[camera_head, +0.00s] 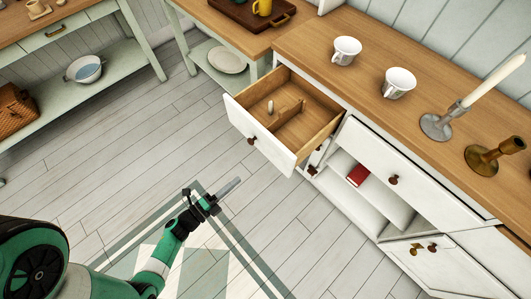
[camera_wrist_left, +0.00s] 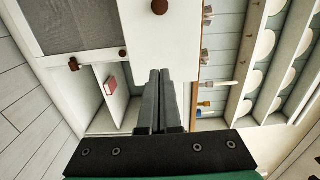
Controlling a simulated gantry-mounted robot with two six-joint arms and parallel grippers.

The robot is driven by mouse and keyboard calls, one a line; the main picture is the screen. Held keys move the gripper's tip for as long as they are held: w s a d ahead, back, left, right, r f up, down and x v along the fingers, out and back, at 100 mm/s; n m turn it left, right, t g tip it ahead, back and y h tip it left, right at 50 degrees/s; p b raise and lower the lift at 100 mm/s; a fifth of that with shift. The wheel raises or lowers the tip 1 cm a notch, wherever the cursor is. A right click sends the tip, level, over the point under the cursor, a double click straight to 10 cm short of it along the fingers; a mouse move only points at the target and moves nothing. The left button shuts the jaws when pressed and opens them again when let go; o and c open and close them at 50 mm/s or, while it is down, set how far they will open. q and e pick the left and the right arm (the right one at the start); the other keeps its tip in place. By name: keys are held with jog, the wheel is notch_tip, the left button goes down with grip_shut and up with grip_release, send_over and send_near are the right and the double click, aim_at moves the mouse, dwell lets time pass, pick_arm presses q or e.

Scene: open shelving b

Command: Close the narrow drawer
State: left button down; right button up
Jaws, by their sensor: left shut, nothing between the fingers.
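The narrow drawer (camera_head: 283,121) is pulled open from the left end of the white cabinet. Its white front panel has a dark round knob (camera_head: 251,140). Inside are a wooden divider and a small pale object (camera_head: 270,107). My left gripper (camera_head: 229,187) is above the floor, in front of and below the drawer front in the head view, apart from it. Its fingers also show in the left wrist view (camera_wrist_left: 160,78), shut together and empty. My right gripper is not in view.
The wooden countertop (camera_head: 370,60) holds two white cups (camera_head: 346,50) and candle holders (camera_head: 437,125). A red book (camera_head: 357,175) lies in the open shelf below. A side table with a tray (camera_head: 245,18) stands beyond. The floor (camera_head: 120,150) before the drawer is clear.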

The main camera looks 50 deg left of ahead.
aim_at(270, 152)
pick_arm(q)
jog(key=w+b, duration=0.1)
jog(key=w, duration=0.3)
jog(key=w+a+b, duration=0.1)
jog(key=w, duration=0.4)
jog(key=w+b, duration=0.2)
jog(key=w, duration=0.3)
jog(key=shift+a, duration=0.3)
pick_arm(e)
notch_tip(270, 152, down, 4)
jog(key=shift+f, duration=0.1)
pick_arm(q)
jog(key=shift+w, duration=0.1)
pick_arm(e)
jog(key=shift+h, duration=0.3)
